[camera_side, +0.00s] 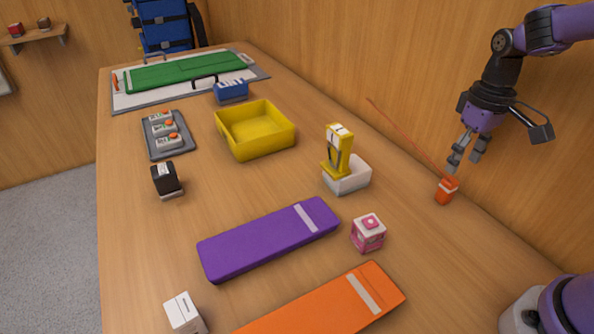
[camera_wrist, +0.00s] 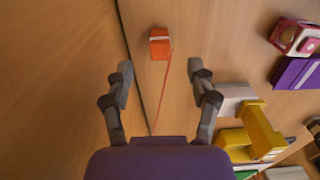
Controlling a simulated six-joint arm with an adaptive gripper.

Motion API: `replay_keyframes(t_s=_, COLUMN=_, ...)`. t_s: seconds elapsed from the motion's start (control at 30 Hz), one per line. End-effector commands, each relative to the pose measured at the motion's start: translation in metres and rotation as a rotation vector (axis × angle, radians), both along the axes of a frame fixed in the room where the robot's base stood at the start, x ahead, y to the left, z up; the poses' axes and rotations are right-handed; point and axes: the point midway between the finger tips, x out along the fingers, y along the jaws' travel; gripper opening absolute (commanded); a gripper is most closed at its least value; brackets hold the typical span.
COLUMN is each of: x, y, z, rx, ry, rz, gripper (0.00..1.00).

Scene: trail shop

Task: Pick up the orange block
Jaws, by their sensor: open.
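The orange block (camera_side: 446,190) stands on the wooden table near the wall at the right in the side view. A thin red line runs from its top toward the upper left. In the wrist view the orange block (camera_wrist: 159,44) is at the top centre, ahead of the fingers. My gripper (camera_side: 464,164) is open and empty, above the table and a little to the upper right of the block's left side in the side view. In the wrist view my gripper (camera_wrist: 160,80) shows both fingers apart, with the block beyond the gap between them.
A yellow device on a white base (camera_side: 346,178) and a pink cube (camera_side: 368,233) stand left of the block. The wall (camera_side: 400,80) is close behind the block.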

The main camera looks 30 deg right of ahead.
Motion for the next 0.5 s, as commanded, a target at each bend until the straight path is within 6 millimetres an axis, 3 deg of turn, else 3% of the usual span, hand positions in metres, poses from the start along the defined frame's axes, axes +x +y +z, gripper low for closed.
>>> replay_keyframes(t_s=0.5, x=0.008, y=0.0, z=-0.069, rx=0.001, ry=0.003, rz=0.0, gripper=0.66)
